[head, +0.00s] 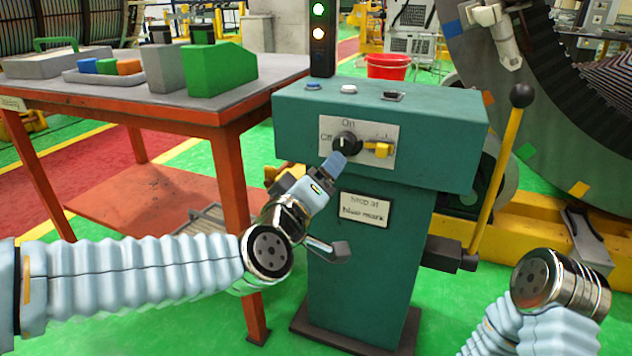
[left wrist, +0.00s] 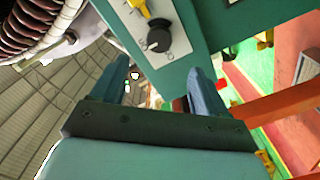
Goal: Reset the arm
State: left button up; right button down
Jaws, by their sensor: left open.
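My left arm comes in from the left. Its gripper (head: 335,165) is in front of the teal control box (head: 445,125), with the blue fingertips just below the black rotary knob (head: 346,142). The knob sits on a white plate marked Off and On. In the left wrist view the gripper (left wrist: 163,75) is open with nothing between its fingers. The knob (left wrist: 158,38) shows beyond them, apart from them.
A lever (head: 495,170) with a black ball stands right of the box. A signal light (head: 320,30) rises behind it. An orange table (head: 150,105) at left holds green and grey holders. A large stator ring (head: 490,70) is at right.

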pick_arm(q)
jog(key=shift+v, duration=0.9)
jog(key=shift+f, duration=0.1)
jog(key=a+f+m+g+y+p, duration=0.1)
jog(key=a+f+g+p, duration=0.15)
jog(key=f, duration=0.85)
jog(key=a+f+m+g+p, duration=0.1)
jog(key=f+g, duration=0.3)
jog(key=f, duration=0.6)
jog(key=a+f+m+g+y+p, duration=0.1)
jog(key=f+g, duration=0.2)
jog(key=f, duration=0.8)
jog(key=s+a+f+m+g+p, duration=0.1)
jog(key=s+f+g, duration=0.6)
jog(key=s+f, duration=1)
jog(key=shift+s+a+m+h+p, duration=0.3)
jog(key=shift+s+a+p, duration=0.1)
jog(key=shift+a+p, duration=0.55)
jog(key=shift+a, duration=0.1)
